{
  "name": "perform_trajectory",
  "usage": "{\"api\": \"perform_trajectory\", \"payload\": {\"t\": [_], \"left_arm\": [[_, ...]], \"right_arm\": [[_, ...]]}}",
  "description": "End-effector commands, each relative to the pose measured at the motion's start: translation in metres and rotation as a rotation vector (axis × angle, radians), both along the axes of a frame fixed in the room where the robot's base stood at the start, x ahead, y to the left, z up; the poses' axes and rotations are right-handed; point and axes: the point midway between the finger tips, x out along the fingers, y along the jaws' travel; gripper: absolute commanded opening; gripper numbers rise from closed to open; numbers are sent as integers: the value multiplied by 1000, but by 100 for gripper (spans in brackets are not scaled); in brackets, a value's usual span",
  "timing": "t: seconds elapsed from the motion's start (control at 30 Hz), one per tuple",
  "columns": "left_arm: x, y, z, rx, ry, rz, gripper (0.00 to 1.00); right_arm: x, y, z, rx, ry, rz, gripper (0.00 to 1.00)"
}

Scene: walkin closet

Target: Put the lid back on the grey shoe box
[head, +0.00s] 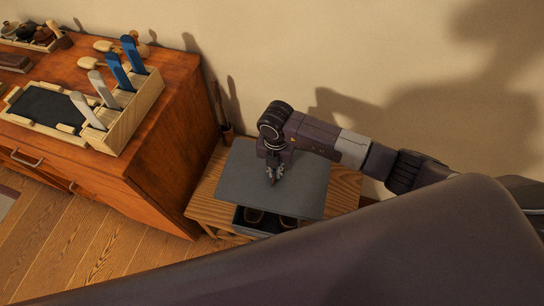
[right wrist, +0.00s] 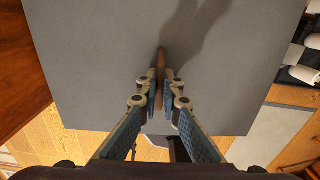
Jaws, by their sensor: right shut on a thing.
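The grey lid (head: 300,180) is a flat panel, held roughly level over the grey shoe box (head: 262,230). My right gripper (head: 275,174) is shut on a thin brown handle on top of the lid; this handle (right wrist: 160,68) shows between the fingers in the right wrist view, where the lid (right wrist: 90,60) fills much of the picture. The box's front part shows below the lid's front edge, open, with brown shoes (head: 254,215) inside. The lid hides the rest of the box. I cannot tell whether lid and box touch. My left gripper is not in view.
The box stands on a low wooden bench (head: 346,188) against the wall. An orange-brown wooden cabinet (head: 165,135) stands close on the left, with a wooden holder (head: 130,115) and blue and grey upright pieces on top. A shoehorn-like stick (head: 222,110) stands behind.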

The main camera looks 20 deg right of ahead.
Motion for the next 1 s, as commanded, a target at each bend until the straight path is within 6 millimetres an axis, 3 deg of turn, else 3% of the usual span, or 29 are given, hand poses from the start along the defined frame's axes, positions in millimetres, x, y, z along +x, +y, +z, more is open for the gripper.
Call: {"api": "perform_trajectory", "payload": {"t": [0.63,1.0], "left_arm": [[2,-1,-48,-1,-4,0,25],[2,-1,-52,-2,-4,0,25]], "right_arm": [[0,0,-55,1,0,3,0],[0,0,-62,1,0,3,0]]}}
